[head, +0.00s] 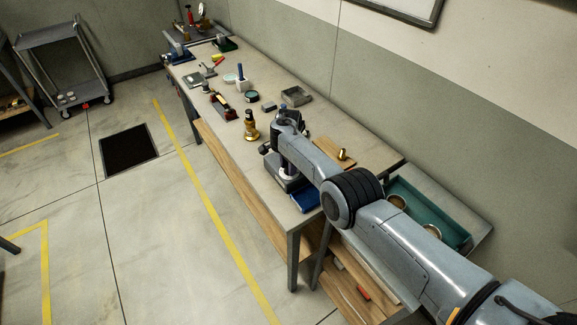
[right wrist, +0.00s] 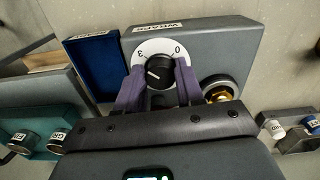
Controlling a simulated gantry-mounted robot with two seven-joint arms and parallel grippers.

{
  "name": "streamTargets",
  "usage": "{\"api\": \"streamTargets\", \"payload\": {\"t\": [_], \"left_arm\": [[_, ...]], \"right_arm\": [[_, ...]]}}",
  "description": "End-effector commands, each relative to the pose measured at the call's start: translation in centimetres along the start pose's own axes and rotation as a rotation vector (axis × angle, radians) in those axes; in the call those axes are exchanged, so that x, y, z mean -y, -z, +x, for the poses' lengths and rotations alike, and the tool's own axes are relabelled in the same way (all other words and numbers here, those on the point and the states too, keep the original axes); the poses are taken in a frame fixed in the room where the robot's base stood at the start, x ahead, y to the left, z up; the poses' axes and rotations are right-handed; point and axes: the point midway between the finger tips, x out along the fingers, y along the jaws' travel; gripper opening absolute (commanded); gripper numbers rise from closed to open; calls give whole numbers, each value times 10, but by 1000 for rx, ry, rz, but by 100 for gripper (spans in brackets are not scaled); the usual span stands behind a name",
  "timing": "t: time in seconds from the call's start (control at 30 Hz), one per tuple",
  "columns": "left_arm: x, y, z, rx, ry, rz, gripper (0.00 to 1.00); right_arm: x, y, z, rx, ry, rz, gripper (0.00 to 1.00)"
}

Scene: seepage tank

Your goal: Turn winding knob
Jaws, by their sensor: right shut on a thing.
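The black winding knob (right wrist: 159,72) sits at the centre of a white round dial (right wrist: 152,46) marked 3 and 0. Its white pointer line aims toward the left, below the 3. The dial is on a grey box (right wrist: 222,45) labelled WRAPS. My right gripper (right wrist: 160,80) has its two purple fingers on either side of the knob and is shut on it. In the head view my right arm reaches over the bench (head: 228,122), and the gripper and forearm hide the knob and most of the box. My left gripper is not in view.
A blue tray (right wrist: 97,62) is beside the box, and a round part with a brass centre (right wrist: 218,88) is on its right. A brass bottle-like object (head: 250,127) stands nearby. A wooden board (head: 335,153) and a green tray (head: 425,207) lie close to my arm.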

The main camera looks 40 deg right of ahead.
Motion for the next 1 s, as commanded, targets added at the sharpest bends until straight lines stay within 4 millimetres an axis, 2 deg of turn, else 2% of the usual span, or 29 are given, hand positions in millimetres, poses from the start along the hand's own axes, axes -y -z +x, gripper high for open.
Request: {"api": "streamTargets", "payload": {"t": [0.37, 0.4, 0.57, 0.83, 1.0], "left_arm": [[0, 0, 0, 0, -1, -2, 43], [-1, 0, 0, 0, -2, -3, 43], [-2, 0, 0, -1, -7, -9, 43], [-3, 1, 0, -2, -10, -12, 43], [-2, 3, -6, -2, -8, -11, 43]], "right_arm": [[0, 0, 1, 0, -1, 4, 6], [0, 0, 1, 0, -1, 4, 40], [0, 0, 0, 0, -1, 4, 63], [0, 0, 0, 0, 0, 4, 63], [1, 0, -12, -1, 2, 5, 63]]}}
